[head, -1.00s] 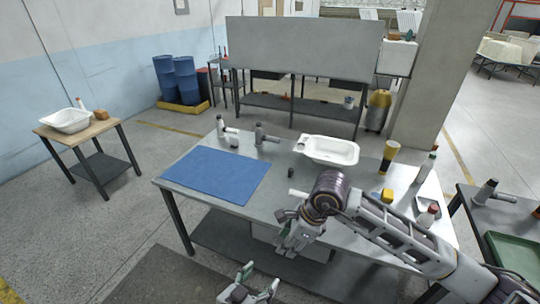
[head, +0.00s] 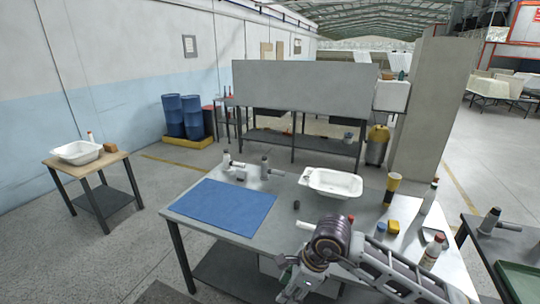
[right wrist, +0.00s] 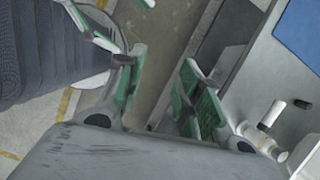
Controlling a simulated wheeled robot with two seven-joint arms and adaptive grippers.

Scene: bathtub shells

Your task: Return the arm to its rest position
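My right arm comes in from the right in the head view, bent over the near edge of the grey workbench (head: 285,205). Its gripper (head: 288,288) hangs low in front of that edge, partly cut off by the frame. In the right wrist view my right gripper (right wrist: 163,92) is open, its green-padded fingers apart with only floor between them. My left gripper is out of the head view. Pale parts with a bit of green at the top left of the right wrist view may belong to it, but its opening cannot be made out.
The workbench carries a blue mat (head: 222,207), a white tub shell (head: 331,182), a yellow block (head: 393,227) and bottles, including one (head: 433,250) near my right arm. A small table (head: 92,165) stands left, another bench (head: 505,240) right. Floor left of the workbench is clear.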

